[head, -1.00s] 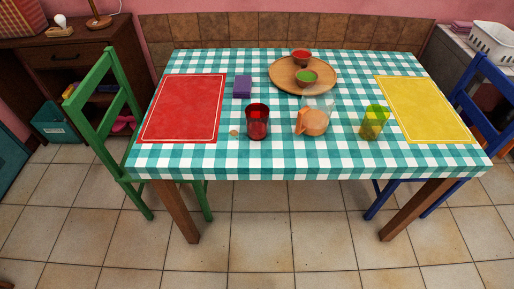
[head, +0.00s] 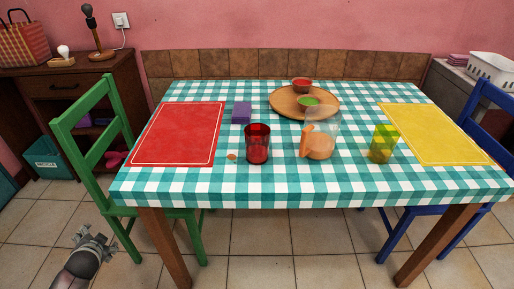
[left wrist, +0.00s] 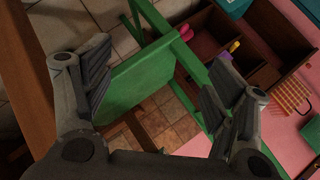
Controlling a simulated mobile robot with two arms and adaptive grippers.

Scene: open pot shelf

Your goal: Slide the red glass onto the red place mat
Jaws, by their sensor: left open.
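The red glass (head: 257,145) stands upright on the checkered tablecloth, right of the red place mat (head: 178,133) and apart from it. The mat lies flat on the left part of the table and is bare. My left gripper (head: 92,243) is low at the bottom left of the head view, beside the green chair and below the table top. In the left wrist view my left gripper (left wrist: 155,95) has its fingers wide apart with nothing held; the green chair seat (left wrist: 135,80) shows beyond them. My right gripper is not in view.
A purple block (head: 242,112) and a small orange-brown piece (head: 231,156) lie near the mat. A pitcher (head: 320,140), a yellow-green glass (head: 383,144) and a round wooden tray (head: 281,104) with bowls are to the right. The green chair (head: 92,150) stands at the table's left.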

